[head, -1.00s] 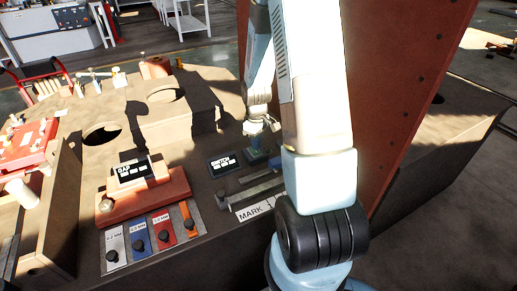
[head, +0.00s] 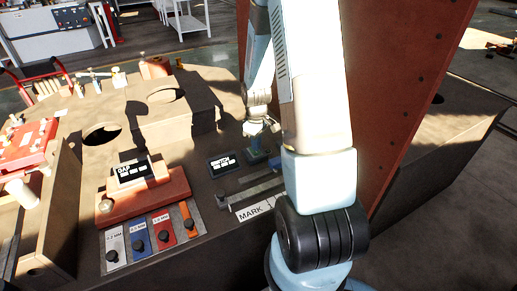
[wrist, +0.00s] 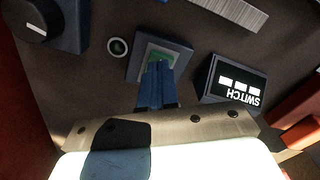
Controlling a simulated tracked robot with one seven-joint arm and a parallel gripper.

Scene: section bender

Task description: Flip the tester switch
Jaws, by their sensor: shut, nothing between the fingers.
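The tester switch (wrist: 165,52) is a dark square block with a green panel. It sits on the brown bench beside a dark SWITCH display (wrist: 236,82), which also shows in the head view (head: 224,164). My gripper (wrist: 157,68) is shut and empty, its blue fingertips over the green panel in the wrist view. The fingers hide the lower part of the panel, and I cannot tell whether they touch it. In the head view, my gripper (head: 259,146) is small and low over the block, right of the display.
A round button (wrist: 117,46) and a black knob (wrist: 36,22) lie left of the block in the wrist view. A red upright panel (head: 402,110) stands right of my arm. A GAP display (head: 132,171) sits on an orange block (head: 146,197), with several colored knob plates in front.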

